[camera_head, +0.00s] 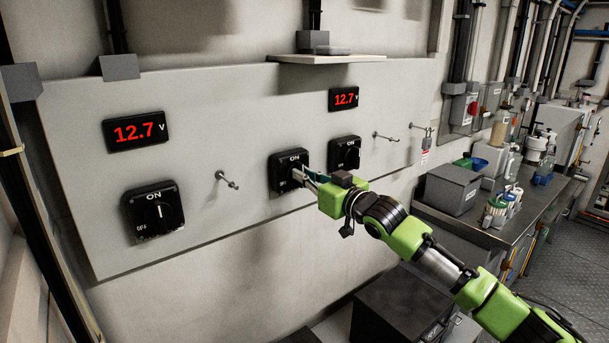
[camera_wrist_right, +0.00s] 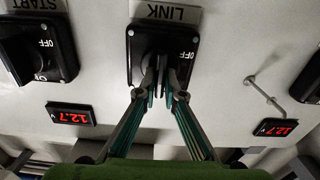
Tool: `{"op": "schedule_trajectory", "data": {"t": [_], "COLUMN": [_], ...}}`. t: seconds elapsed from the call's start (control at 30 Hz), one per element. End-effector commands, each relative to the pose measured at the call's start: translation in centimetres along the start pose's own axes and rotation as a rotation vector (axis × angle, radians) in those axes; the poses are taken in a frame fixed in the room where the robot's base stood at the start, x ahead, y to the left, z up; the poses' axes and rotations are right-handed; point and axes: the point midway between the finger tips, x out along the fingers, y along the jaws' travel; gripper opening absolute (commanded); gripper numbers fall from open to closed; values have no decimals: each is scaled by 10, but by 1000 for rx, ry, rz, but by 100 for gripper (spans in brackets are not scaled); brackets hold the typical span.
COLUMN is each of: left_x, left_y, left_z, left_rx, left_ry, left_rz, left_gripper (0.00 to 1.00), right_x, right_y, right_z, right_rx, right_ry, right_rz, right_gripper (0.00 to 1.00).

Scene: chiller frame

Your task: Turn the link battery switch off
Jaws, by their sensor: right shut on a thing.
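The link battery switch (camera_head: 280,181) is the middle black rotary switch on the grey panel, with ON at its top in the head view. In the upside-down right wrist view it shows (camera_wrist_right: 137,68) under a LINK label (camera_wrist_right: 166,12), with OFF readable beside the knob. My right gripper (camera_head: 303,175) reaches it from the right. In the wrist view its fingertips (camera_wrist_right: 160,78) are shut on the switch's knob. My left gripper is not in view.
A second switch (camera_head: 140,213) sits at the panel's left and a third (camera_head: 345,152), labelled START in the wrist view, sits close on the right. Two red displays (camera_head: 136,131) read 12.7 V. Short pegs (camera_head: 226,179) stick out of the panel. A cluttered counter (camera_head: 480,236) stands at right.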

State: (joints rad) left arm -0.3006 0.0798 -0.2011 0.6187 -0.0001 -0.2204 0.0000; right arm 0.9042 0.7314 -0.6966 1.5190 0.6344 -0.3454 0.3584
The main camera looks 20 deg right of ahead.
Motion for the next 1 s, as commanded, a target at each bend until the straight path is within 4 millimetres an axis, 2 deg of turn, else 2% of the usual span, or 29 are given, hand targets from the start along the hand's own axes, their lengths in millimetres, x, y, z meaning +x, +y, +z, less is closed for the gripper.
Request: {"op": "schedule_trajectory", "data": {"t": [0.27,1.0], "left_x": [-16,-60], "left_y": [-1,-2], "left_z": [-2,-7], "left_rx": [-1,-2], "left_ry": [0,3], "left_rz": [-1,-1], "left_gripper": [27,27], "right_x": [0,0], "right_y": [-1,-6], "right_z": [-2,2], "right_rx": [-156,-851], "right_ry": [-3,-3], "right_rz": [0,0], "right_gripper": [0,0]}}
